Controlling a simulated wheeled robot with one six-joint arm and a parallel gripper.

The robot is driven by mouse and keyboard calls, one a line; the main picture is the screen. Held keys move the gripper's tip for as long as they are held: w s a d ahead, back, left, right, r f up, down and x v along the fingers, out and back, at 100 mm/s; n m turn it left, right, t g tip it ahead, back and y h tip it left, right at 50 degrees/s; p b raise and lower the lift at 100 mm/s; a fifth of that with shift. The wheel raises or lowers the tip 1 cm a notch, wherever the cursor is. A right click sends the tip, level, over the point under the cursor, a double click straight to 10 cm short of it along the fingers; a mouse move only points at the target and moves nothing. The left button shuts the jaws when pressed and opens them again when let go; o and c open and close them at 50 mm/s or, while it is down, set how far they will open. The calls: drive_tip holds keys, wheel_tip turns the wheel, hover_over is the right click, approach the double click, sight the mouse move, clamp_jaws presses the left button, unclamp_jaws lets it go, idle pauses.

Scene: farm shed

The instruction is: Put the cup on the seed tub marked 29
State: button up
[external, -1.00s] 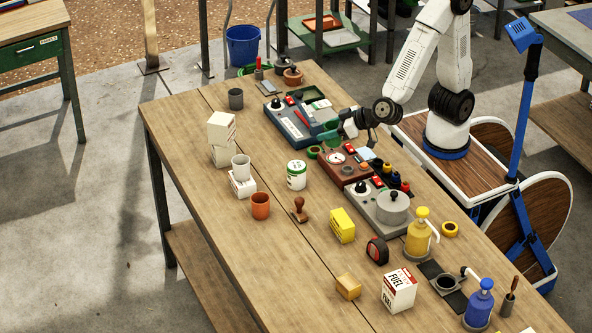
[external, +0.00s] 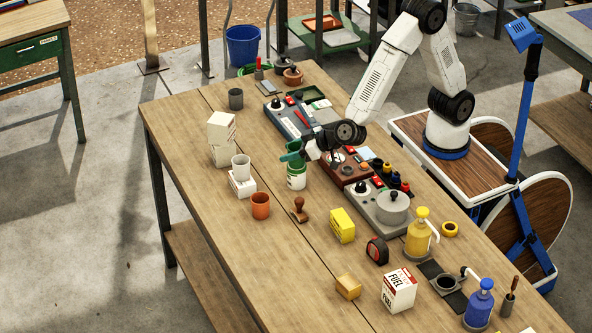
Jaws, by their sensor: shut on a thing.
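My gripper (external: 305,152) is shut on a green cup (external: 292,156). The cup is at a white tub with a green band (external: 297,182), over its top in the picture. I cannot tell whether the cup touches the tub or is just above it. The gripper and cup hide most of the tub's top. Any number on the tub is too small to read.
A white cup (external: 241,168) on a box and an orange cup (external: 261,206) stand left of the tub. A stamp (external: 299,210) and a yellow box (external: 342,225) are nearer. Instrument boxes (external: 347,168) line the right side. Bare wood lies left of the cups.

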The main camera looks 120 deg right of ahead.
drive_tip(key=o, duration=1)
drive_tip(key=shift+f, duration=0.15)
